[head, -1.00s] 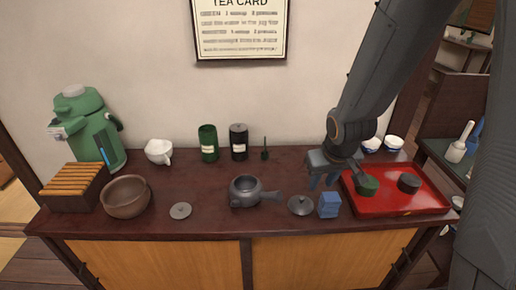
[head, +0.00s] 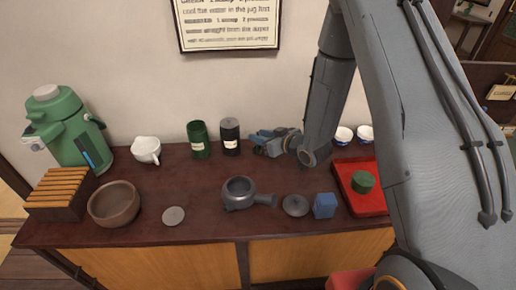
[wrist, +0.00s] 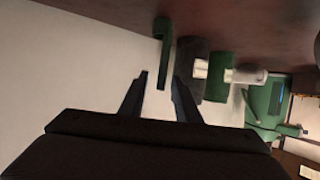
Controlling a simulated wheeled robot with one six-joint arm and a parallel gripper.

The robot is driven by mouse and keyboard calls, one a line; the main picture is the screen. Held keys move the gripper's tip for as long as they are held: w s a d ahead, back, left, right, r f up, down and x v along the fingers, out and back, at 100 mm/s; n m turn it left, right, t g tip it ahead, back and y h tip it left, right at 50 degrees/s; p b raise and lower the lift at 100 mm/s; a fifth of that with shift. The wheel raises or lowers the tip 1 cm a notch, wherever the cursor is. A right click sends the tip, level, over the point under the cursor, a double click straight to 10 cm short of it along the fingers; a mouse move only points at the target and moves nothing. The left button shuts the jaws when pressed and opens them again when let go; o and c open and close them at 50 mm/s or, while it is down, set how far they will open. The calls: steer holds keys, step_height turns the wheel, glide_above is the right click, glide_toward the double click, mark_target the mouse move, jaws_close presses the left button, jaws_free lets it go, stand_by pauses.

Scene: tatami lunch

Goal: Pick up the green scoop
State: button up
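The green scoop (wrist: 163,30) shows in the wrist view, standing on the counter just ahead of my fingers, beside the black canister. Its thin handle reaches down the picture to about the level of my fingertips, near the gap between them. In the head view the scoop is hidden behind my gripper (head: 262,137). My gripper is low over the back of the counter, pointing left toward the black canister. In the wrist view its two fingers (wrist: 161,77) are apart with nothing clasped between them. I cannot tell whether either finger touches the scoop.
The black canister (head: 231,138) and green canister (head: 198,140) stand left of my gripper. A grey teapot (head: 238,193), lid (head: 296,206) and blue block (head: 325,206) are in front. The red tray (head: 349,181) with a green container (head: 363,182) lies right. The wall is close behind.

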steer(key=p+x, duration=0.1)
steer(key=x, duration=0.3)
steer(key=shift+w+a+p, duration=0.1)
steer(key=shift+a+p, duration=0.2)
steer(key=shift+w+a+f, duration=0.2)
steer(key=shift+w+f, duration=0.05)
steer(key=shift+w, duration=0.25)
jaws_close()
